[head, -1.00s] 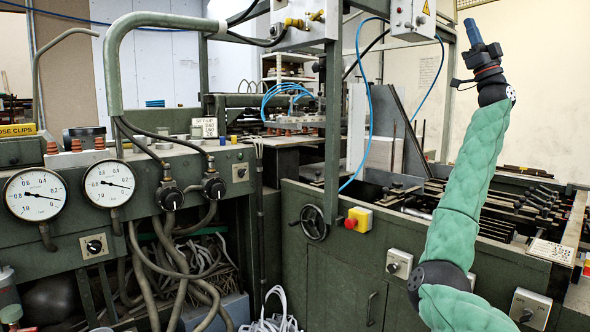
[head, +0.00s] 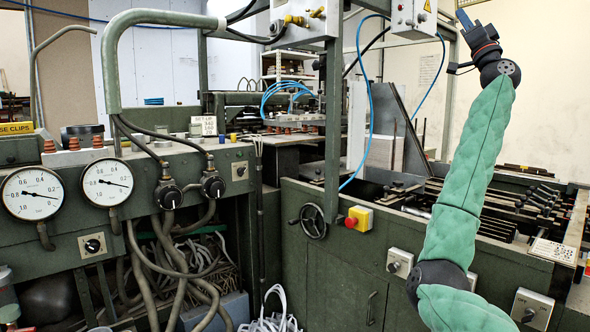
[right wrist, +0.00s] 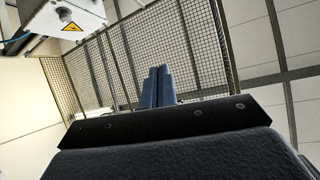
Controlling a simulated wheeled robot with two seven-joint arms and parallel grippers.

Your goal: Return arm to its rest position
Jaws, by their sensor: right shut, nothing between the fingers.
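My right arm, in a green padded sleeve, stands raised on the right of the head view. My right gripper (head: 464,19) is at its top, pointing up and to the left, high above the machine bed. Its blue fingers are together with nothing between them. In the right wrist view the gripper (right wrist: 158,72) shows as two blue-grey fingers side by side, pointing up toward a mesh screen. They touch nothing. My left gripper is not in the head view.
The green feeder machine (head: 335,277) fills the lower middle. A red button on a yellow box (head: 359,219), a handwheel (head: 313,221) and two gauges (head: 107,183) are on its front. A grey control box (head: 414,18) hangs left of my gripper. A mesh screen (right wrist: 205,45) is overhead. Air around the gripper is clear.

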